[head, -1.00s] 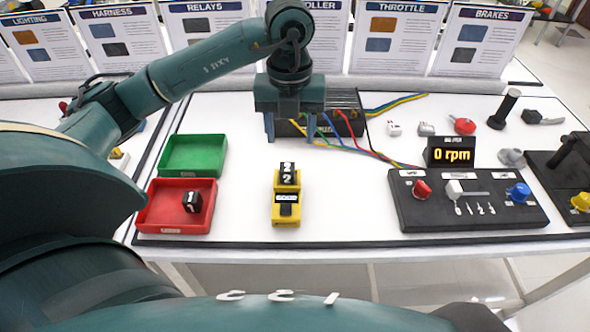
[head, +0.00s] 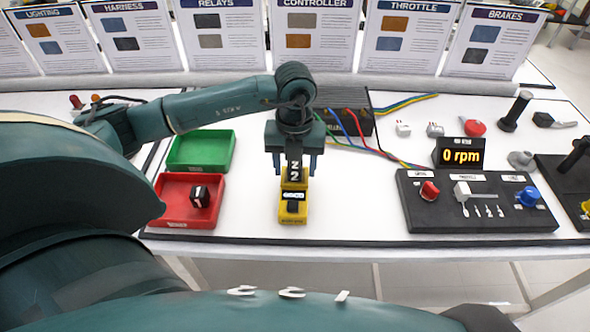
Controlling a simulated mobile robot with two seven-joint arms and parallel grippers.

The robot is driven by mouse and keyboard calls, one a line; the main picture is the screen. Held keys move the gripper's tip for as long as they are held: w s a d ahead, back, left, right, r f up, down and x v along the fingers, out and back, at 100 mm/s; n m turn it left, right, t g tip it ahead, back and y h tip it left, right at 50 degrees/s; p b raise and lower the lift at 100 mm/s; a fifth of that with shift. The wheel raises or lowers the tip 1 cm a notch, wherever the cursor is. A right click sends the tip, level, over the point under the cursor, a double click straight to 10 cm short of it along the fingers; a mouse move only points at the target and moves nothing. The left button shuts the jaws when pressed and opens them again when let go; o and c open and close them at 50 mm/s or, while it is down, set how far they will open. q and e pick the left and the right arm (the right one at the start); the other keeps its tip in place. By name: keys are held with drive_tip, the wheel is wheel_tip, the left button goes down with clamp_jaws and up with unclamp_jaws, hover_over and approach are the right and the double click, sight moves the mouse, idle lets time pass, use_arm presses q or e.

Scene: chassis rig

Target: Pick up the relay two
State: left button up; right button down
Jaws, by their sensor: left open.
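Relay two (head: 295,173), a small black block with a white label marked 2, stands upright in the back part of a yellow tester (head: 292,210). My left gripper (head: 293,168) is open, pointing down over the relay, with one finger to each side of it. I cannot tell whether the fingers touch it. The gripper body partly hides the area behind the relay. My right gripper is not in view.
A red tray (head: 172,218) at left holds a relay marked 1 (head: 200,196). A green tray (head: 207,168) behind it is empty. A black controller with coloured wires (head: 345,124) lies behind my gripper. At right stand a control panel (head: 420,218) and a 0 rpm display (head: 460,153).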

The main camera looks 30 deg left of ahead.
use_arm(q)
drive_tip(key=shift+c, duration=0.2)
drive_tip(key=c, duration=1.1)
drive_tip(key=shift+r, duration=0.15)
